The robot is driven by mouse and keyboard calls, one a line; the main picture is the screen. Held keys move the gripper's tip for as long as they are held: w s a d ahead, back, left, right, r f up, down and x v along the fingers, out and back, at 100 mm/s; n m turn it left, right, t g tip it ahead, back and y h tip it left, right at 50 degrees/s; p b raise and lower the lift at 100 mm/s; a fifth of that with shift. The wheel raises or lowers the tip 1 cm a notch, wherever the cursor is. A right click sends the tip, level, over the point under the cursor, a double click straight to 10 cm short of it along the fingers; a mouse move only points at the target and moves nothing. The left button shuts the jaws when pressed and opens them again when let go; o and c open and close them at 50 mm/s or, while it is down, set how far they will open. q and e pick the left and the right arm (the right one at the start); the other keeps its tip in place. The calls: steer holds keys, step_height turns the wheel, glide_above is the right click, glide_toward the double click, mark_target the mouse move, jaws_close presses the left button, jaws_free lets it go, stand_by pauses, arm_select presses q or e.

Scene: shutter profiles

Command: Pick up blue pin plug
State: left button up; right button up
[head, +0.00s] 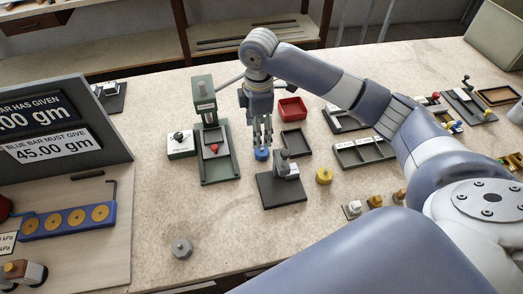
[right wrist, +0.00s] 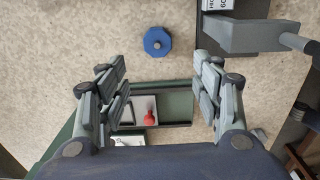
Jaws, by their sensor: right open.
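The blue pin plug (head: 261,154) stands on the bench, just behind a dark plate fixture. In the right wrist view the blue plug (right wrist: 157,41) looks like a blue octagon with a grey centre. My right gripper (head: 262,141) points down close above the plug in the head view. In the right wrist view the right gripper (right wrist: 163,82) is open, with nothing between its fingers. There the plug shows beyond the fingertips, near the top of the picture. My left gripper is not in view.
A green press fixture (head: 218,166) stands left of the plug, and a dark fixture with a grey block (head: 282,185) stands in front. A red tray (head: 292,109) and a dark tray (head: 296,142) lie behind right. A yellow plug (head: 324,176) is to the right.

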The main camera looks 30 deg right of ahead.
steer(key=shift+w+d+r, duration=0.2)
steer(key=shift+w+d, duration=0.1)
steer(key=shift+d, duration=0.25)
glide_above(262, 149)
steer(key=f, duration=0.5)
steer(key=shift+w+p, duration=0.25)
steer(key=shift+p, duration=0.15)
steer(key=f+p, duration=0.1)
steer(key=f, duration=0.3)
steer(key=shift+s+f+p, duration=0.1)
steer(key=shift+s+p, duration=0.1)
steer(key=shift+p, duration=0.15)
steer(key=shift+f, duration=0.5)
steer(key=c, duration=1.2)
